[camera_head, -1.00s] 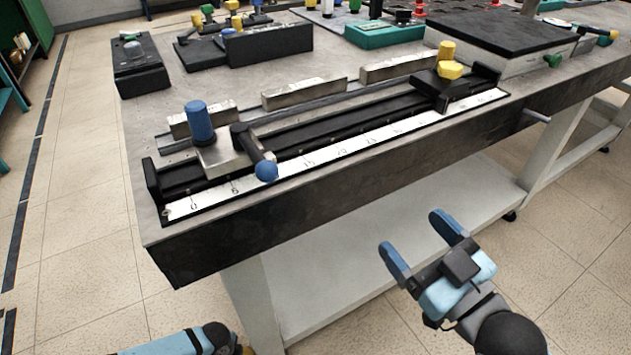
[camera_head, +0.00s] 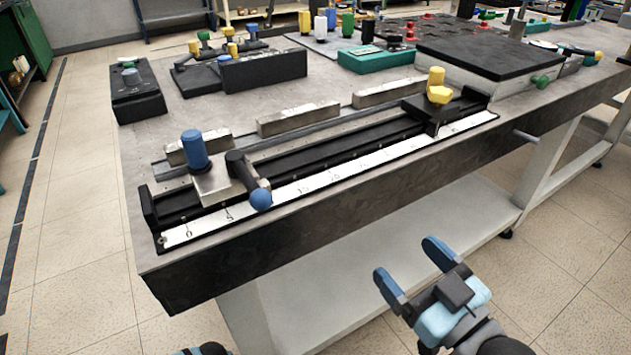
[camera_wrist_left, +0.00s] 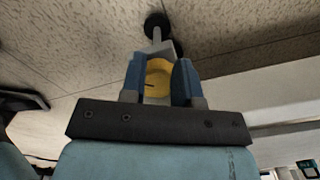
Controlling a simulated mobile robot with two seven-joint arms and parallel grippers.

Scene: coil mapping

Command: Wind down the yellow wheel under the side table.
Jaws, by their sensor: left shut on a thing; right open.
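The yellow wheel (camera_wrist_left: 158,80) shows in the left wrist view between the two blue fingers of my left gripper (camera_wrist_left: 160,72). The fingers are shut on its sides and partly cover it. A pale post runs from the wheel to a dark round foot or caster (camera_wrist_left: 157,24). In the head view the left gripper and the wheel are out of sight; only a bit of my left arm shows at the bottom edge. My right gripper (camera_head: 412,268) is open and empty, in front of the table (camera_head: 340,222) and apart from it.
The tabletop carries a scaled slide rail with a blue knob (camera_head: 194,149), a blue-balled lever (camera_head: 260,198) and a yellow knob (camera_head: 439,93). A white lower shelf (camera_head: 390,258) spans the table's legs. Tiled floor (camera_head: 85,215) is clear at the left.

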